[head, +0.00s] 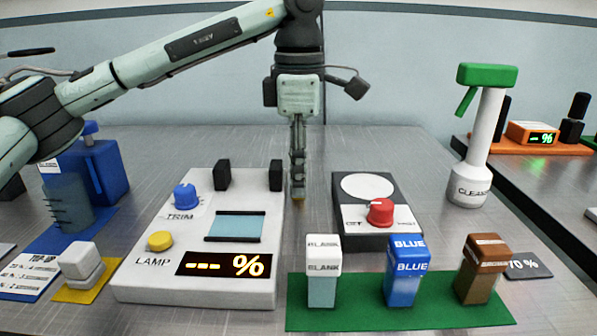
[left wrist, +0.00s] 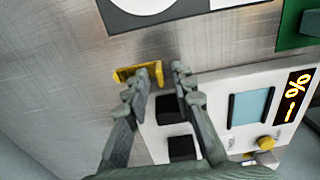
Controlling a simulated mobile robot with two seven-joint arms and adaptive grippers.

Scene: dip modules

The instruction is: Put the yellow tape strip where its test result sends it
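The yellow tape strip (left wrist: 124,73) lies at the fingertips of my left gripper (left wrist: 158,82), which stands apart around part of it. The tester has a display (head: 222,265) reading "--- %", a blue TRIM knob (head: 186,195), a yellow LAMP button (head: 160,241), a blue window (head: 236,227) and two black posts (head: 222,175). My right gripper is not in view.
A green mat (head: 345,318) holds blocks marked BLANK (head: 323,290) and BLUE (head: 404,285), and a brown one (head: 480,282). Behind are a red-knob device (head: 350,220) and a green-topped cleaner bottle (head: 487,140). At left, a blue dispenser (head: 105,175) stands near a yellow mat (head: 75,294).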

